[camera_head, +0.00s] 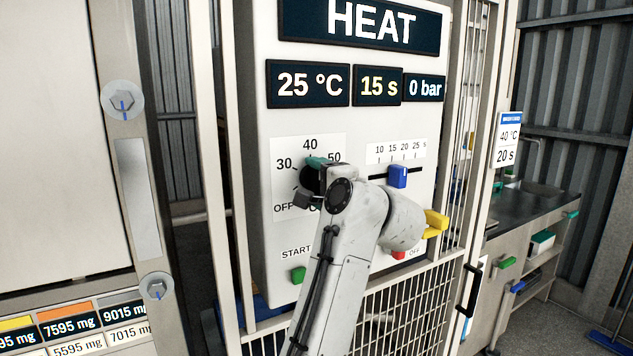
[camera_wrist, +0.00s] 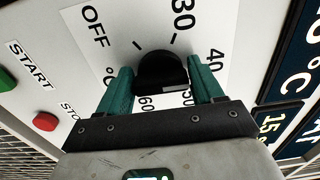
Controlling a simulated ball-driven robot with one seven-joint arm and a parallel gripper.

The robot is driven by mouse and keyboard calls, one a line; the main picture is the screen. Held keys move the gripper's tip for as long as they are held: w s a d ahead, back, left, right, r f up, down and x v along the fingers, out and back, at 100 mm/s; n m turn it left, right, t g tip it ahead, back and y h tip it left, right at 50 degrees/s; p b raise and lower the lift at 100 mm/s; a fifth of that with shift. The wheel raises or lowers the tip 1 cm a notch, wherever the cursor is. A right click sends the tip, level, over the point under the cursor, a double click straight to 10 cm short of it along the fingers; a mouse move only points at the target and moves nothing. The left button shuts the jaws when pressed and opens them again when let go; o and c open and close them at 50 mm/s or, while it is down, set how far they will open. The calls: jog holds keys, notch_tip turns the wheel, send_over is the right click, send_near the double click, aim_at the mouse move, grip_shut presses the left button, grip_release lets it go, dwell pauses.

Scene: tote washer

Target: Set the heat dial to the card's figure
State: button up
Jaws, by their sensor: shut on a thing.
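The heat dial is a black knob (camera_wrist: 160,70) on a white scale plate, seen between my fingers in the wrist view. The plate (camera_head: 333,150) bears OFF, 30, 40, 50 and more figures. My gripper (camera_wrist: 162,82) has a green finger on each side of the knob and is shut on it. In the head view my gripper (camera_head: 316,178) hides most of the dial. I cannot surely tell which figure the dial points to. The card (camera_head: 508,140) on the right post reads 40 °C and 20 s. The temperature display (camera_head: 308,84) reads 25 °C.
A blue slider (camera_head: 398,176) sits right of the dial below a seconds scale. The green START button (camera_head: 298,275) and a red button (camera_wrist: 45,121) are lower on the panel. A yellow handle (camera_head: 435,222) sticks out beside my arm. Wire mesh stands below and right.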

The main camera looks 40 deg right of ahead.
jog(key=o, duration=1)
jog(key=shift+c, duration=0.2)
jog(key=shift+s, duration=0.1)
jog(key=b+v, duration=0.2)
jog(key=v, duration=0.8)
jog(key=shift+s, duration=0.25)
jog(key=shift+a+f, duration=0.1)
jog(key=s+a+f+n+g+y, duration=0.1)
jog(key=a+f+n+g, duration=0.2)
jog(key=f, duration=0.6)
jog(key=s+a+f+n+g+y, duration=0.1)
jog(key=f+n+g, duration=0.1)
jog(key=f+n, duration=0.5)
jog(key=s+a+f+n+g+y, duration=0.1)
jog(key=a+f+n+g, duration=0.15)
jog(key=f, duration=0.85)
jog(key=s+a+f+n+g+y, duration=0.1)
jog(key=s+a+f+n+g, duration=0.3)
jog(key=s+f, duration=0.7)
jog(key=s+a+f+n+g, duration=0.3)
jog(key=s+f+n+g, duration=0.1)
jog(key=s+f, duration=0.7)
notch_tip(320, 180, down, 2)
jog(key=shift+s+a+g+y, duration=0.35)
jog(key=shift+g+y, duration=0.05)
jog(key=shift+g, duration=0.05)
